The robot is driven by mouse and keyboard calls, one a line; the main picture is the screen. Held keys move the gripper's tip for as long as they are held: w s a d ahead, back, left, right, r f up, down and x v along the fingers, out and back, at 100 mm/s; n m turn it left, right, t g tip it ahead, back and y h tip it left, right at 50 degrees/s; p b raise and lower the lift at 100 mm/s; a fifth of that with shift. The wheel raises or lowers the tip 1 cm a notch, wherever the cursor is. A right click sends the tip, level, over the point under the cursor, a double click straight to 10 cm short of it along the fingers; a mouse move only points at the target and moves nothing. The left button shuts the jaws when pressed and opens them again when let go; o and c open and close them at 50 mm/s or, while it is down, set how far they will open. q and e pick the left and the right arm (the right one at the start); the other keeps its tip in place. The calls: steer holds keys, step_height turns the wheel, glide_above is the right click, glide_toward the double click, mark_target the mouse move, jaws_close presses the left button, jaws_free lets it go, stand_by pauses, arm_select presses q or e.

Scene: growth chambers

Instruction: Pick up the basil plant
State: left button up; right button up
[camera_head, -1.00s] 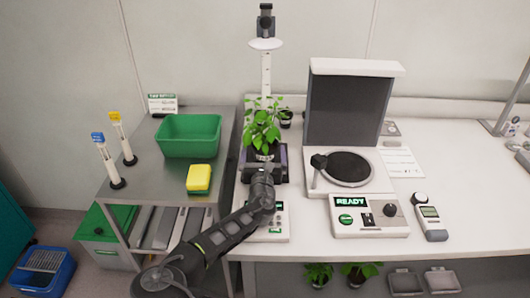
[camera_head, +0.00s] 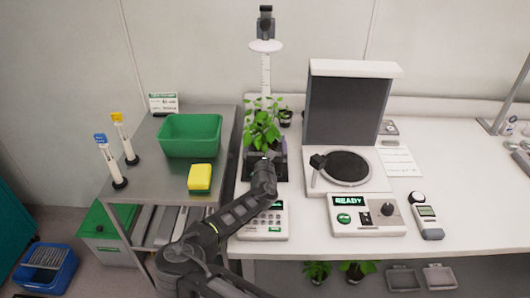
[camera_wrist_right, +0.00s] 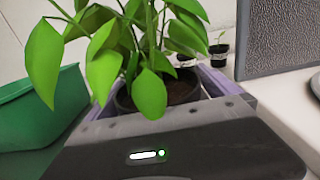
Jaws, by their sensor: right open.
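The basil plant (camera_head: 262,130) has bright green leaves and stands upright in a dark pot on a dark stand with a height scale behind it. In the right wrist view its leaves (camera_wrist_right: 150,92) and the dark pot (camera_wrist_right: 185,92) are close, just beyond the wrist housing. My right gripper (camera_head: 261,163) is open at the front of the pot, reaching in from the near side. My left gripper is not in view.
A green bin (camera_head: 190,136) and a yellow sponge (camera_head: 200,178) sit on the metal cart at left. A device with a round dark plate (camera_head: 347,167) and dark upright panel (camera_head: 345,110) stands at right. Small potted seedlings (camera_wrist_right: 218,50) stand behind the basil.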

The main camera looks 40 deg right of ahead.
stand_by(0.3)
steer(key=c, duration=1.7)
